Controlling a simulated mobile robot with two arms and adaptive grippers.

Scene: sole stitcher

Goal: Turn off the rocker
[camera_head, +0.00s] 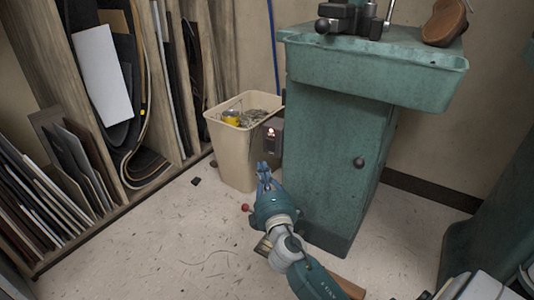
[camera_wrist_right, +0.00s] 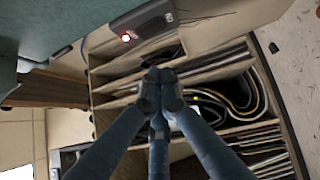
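A dark switch box (camera_head: 273,140) with a lit red light is fixed to the left side of the green machine cabinet (camera_head: 335,160). The rocker is on this box, too small to make out clearly. My right gripper (camera_head: 263,168) points up toward the box from below and is apart from it. In the right wrist view, the switch box (camera_wrist_right: 143,20) with its glowing red light is at the top, beyond and above the fingertips. There, my right gripper (camera_wrist_right: 160,85) has its fingertips together, with nothing seen between them. My left gripper is not in view.
A beige bin (camera_head: 232,150) with scraps and a yellow can stands just left of the switch box, close to my gripper. Wooden racks of sheets (camera_head: 85,185) line the left wall. A shoe (camera_head: 444,22) rests on the machine.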

